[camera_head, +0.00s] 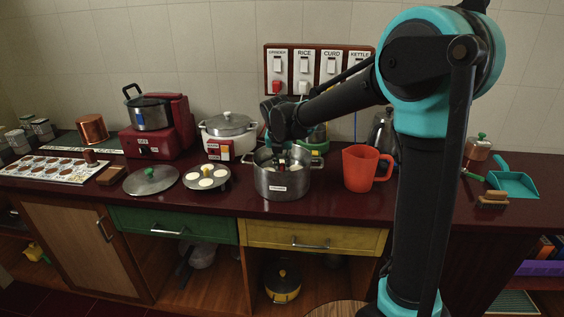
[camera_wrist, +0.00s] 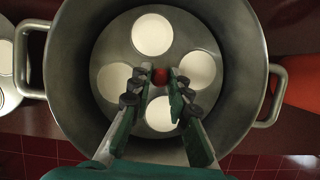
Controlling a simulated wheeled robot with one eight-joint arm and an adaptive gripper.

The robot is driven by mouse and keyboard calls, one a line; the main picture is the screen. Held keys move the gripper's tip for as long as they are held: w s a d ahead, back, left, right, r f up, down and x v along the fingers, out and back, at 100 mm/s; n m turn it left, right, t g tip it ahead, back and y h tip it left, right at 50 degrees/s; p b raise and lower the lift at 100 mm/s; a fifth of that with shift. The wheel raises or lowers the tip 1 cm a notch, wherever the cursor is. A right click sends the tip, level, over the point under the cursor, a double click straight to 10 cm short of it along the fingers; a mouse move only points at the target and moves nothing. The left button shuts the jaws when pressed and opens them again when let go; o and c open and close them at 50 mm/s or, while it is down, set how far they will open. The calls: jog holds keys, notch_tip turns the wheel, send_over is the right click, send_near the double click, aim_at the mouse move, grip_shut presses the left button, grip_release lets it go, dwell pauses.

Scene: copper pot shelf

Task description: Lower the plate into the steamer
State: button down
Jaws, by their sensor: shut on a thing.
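The steamer is a grey steel pot (camera_head: 283,184) with a white label, on the counter in the head view; its wall (camera_wrist: 62,62) and two side handles show in the wrist view. A round metal plate (camera_wrist: 118,48) with several white cakes and a red centre knob (camera_wrist: 160,75) lies inside the pot's rim, as seen from above. My gripper (camera_wrist: 160,84) is shut on this knob, over the pot's middle. In the head view my gripper (camera_head: 283,146) reaches down into the pot's mouth. How far the plate is above the pot's floor is hidden.
A second plate with white cakes (camera_head: 206,179) and a lid with a green knob (camera_head: 150,181) lie left of the pot. A red jug (camera_head: 362,169) stands close on its right. A white cooker (camera_head: 228,131) stands behind left.

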jog(key=shift+f, duration=1.3)
dwell(0.4)
jog(key=c, duration=1.3)
grip_release()
jog(key=shift+c, duration=0.2)
jog(key=v, duration=1.2)
